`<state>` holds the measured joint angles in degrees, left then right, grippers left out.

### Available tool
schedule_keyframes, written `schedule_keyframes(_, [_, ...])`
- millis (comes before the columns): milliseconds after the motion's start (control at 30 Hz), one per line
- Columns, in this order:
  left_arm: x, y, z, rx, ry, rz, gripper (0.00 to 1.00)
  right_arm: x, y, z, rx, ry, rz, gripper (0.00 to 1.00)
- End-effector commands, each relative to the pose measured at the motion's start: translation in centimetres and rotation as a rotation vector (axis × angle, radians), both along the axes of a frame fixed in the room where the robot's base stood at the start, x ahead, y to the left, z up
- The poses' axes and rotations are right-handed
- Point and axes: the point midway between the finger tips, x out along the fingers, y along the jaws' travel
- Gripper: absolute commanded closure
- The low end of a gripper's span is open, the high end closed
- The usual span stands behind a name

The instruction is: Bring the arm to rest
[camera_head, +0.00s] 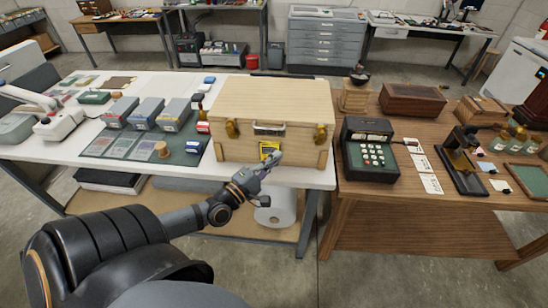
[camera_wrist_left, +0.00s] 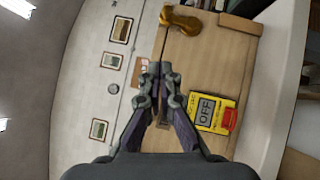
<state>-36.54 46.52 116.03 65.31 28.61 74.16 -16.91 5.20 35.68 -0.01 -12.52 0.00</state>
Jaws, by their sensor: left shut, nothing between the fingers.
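My left gripper (camera_head: 268,162) reaches in from the lower left and points at the lower front of a pale wooden chest (camera_head: 290,101). In the left wrist view the gripper (camera_wrist_left: 160,70) is shut with nothing between its fingers. A yellow device marked OFF (camera_wrist_left: 208,112), with a red part, is on the chest's front beside the fingers. The yellow device also shows just behind the gripper in the head view (camera_head: 267,147). I cannot tell whether the fingers touch the chest. My right gripper is in neither view.
The chest stands on a white table (camera_head: 190,168) with grey boxes (camera_head: 147,112) to its left. Concrete floor (camera_head: 400,275) shows in front.

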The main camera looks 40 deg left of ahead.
Motion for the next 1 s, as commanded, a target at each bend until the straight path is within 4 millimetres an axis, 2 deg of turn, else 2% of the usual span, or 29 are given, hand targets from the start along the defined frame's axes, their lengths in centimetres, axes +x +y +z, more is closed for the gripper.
schedule_keyframes(200, [0.0,0.0,0.0,0.000,-0.001,0.000,1.00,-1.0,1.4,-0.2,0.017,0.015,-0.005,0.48])
schedule_keyframes(467, [0.0,0.1,-0.1,0.003,0.001,0.001,1.00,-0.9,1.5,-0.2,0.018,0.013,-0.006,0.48])
schedule_keyframes(567, [0.2,1.1,-2.0,0.076,0.028,0.030,1.00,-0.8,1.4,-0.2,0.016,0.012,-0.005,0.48])
schedule_keyframes(667, [0.0,3.8,-7.5,0.278,0.117,0.089,1.00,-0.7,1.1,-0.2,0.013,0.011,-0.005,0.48])
schedule_keyframes(767, [-1.4,6.7,-15.6,0.549,0.272,0.127,1.00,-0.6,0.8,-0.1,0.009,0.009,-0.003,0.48])
schedule_keyframes(800, [-2.4,7.6,-18.9,0.653,0.341,0.126,1.00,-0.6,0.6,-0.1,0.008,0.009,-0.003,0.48])
schedule_keyframes(867, [-4.2,8.6,-23.8,0.797,0.448,0.108,1.00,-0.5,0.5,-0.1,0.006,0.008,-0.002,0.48])
schedule_keyframes(900, [-5.7,8.9,-27.1,0.888,0.520,0.083,1.00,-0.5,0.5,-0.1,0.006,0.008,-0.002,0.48])
schedule_keyframes(967, [-8.3,9.1,-31.8,1.015,0.629,0.026,1.00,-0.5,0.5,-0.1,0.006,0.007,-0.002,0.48])
schedule_keyframes(1000, [-10.2,8.9,-34.9,1.093,0.700,-0.023,1.00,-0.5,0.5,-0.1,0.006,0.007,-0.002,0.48])
